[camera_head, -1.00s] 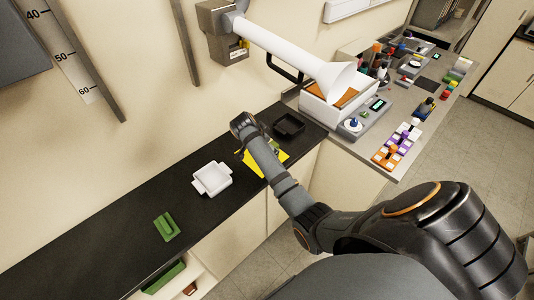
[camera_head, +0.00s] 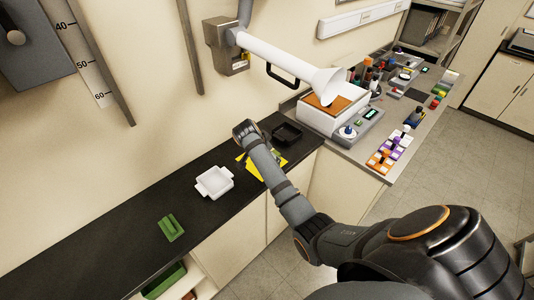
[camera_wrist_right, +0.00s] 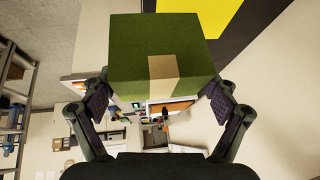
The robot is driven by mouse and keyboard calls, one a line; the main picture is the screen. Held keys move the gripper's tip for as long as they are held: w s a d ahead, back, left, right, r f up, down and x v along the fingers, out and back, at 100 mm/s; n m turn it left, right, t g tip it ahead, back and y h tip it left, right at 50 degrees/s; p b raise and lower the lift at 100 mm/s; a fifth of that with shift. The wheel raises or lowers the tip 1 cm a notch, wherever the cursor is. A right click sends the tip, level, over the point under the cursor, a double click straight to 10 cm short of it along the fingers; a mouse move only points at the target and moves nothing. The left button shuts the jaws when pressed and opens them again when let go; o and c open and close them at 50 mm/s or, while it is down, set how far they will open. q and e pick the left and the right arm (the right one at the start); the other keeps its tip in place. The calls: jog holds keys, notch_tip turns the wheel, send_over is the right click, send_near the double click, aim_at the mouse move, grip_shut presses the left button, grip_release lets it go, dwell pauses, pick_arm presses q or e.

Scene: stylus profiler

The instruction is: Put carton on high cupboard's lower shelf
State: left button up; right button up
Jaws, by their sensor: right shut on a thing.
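The carton (camera_wrist_right: 160,50) is a green box with a tan tape strip. It fills the upper middle of the right wrist view. My right gripper (camera_wrist_right: 158,92) is shut on it, one finger at each side. In the head view my right arm reaches over the counter from the lower right, and its forearm hides the carton and most of the gripper. A grey cabinet (camera_head: 35,45) with a dark knob is cut off at the upper left; I cannot tell if it is the high cupboard. No shelf of it shows. My left gripper is out of view.
The black counter (camera_head: 100,238) holds a green block (camera_head: 171,228), a white tray (camera_head: 214,183), a black tray (camera_head: 287,134) and a yellow sheet (camera_head: 278,163). A white extraction hood (camera_head: 290,62) hangs above a crowded side bench (camera_head: 350,150). The counter's left part is clear.

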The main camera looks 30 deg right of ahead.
jog(key=shift+c, duration=1)
jog(key=shift+d, duration=0.1)
